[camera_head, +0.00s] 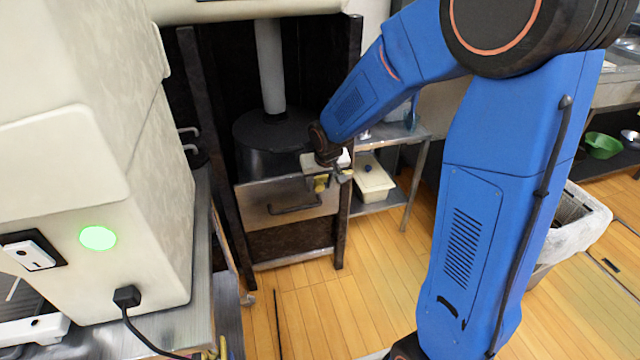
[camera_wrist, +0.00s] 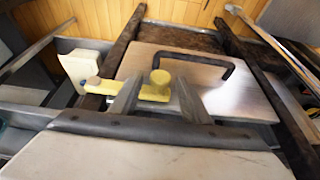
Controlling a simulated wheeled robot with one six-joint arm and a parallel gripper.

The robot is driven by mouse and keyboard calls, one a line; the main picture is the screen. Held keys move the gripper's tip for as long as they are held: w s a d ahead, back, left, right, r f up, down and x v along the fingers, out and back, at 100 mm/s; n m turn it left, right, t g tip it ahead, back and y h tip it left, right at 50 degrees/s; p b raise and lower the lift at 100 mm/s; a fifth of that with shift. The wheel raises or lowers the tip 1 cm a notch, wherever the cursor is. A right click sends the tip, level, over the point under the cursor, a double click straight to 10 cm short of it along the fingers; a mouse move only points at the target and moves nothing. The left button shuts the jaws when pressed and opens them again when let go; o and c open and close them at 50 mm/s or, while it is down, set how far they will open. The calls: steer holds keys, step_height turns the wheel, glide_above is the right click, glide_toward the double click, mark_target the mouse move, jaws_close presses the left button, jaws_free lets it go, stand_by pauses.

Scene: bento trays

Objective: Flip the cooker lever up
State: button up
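The cooker is a dark-framed unit with a metal front panel (camera_head: 262,203) and a black handle (camera_head: 296,206). A yellow lever (camera_head: 320,183) shows at the panel's upper right corner, partly covered by my gripper (camera_head: 326,177). In the wrist view the yellow lever (camera_wrist: 103,87) lies roughly level across the panel, with a round knob (camera_wrist: 160,77) at its right end. My gripper (camera_wrist: 158,95) is open there, its two grey fingers apart, with the knob end between them in the picture. I cannot tell whether they touch it. The black handle (camera_wrist: 195,57) is just beyond.
A large cream machine (camera_head: 110,180) with a green light (camera_head: 98,238) stands close at the left. A metal shelf with a cream tray (camera_head: 372,183) is right of the cooker. A lined bin (camera_head: 575,225) is further right. The wooden floor (camera_head: 330,310) in front is mostly clear.

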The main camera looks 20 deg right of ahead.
jaws_close()
steer(key=shift+d+r, duration=0.1)
steer(key=shift+r, duration=0.15)
steer(key=d+r+m+t+y, duration=0.2)
steer(key=d+r+m+y, duration=0.2)
steer(key=d+r+y, duration=0.4)
steer(key=shift+d+m+y, duration=0.3)
steer(key=shift+d+y, duration=2.4)
steer(key=shift+y, duration=1.6)
steer(key=shift+r, duration=0.1)
steer(key=shift+o, duration=0.9)
jaws_free()
steer(key=shift+d+t, duration=0.1)
steer(key=shift+t, duration=0.3)
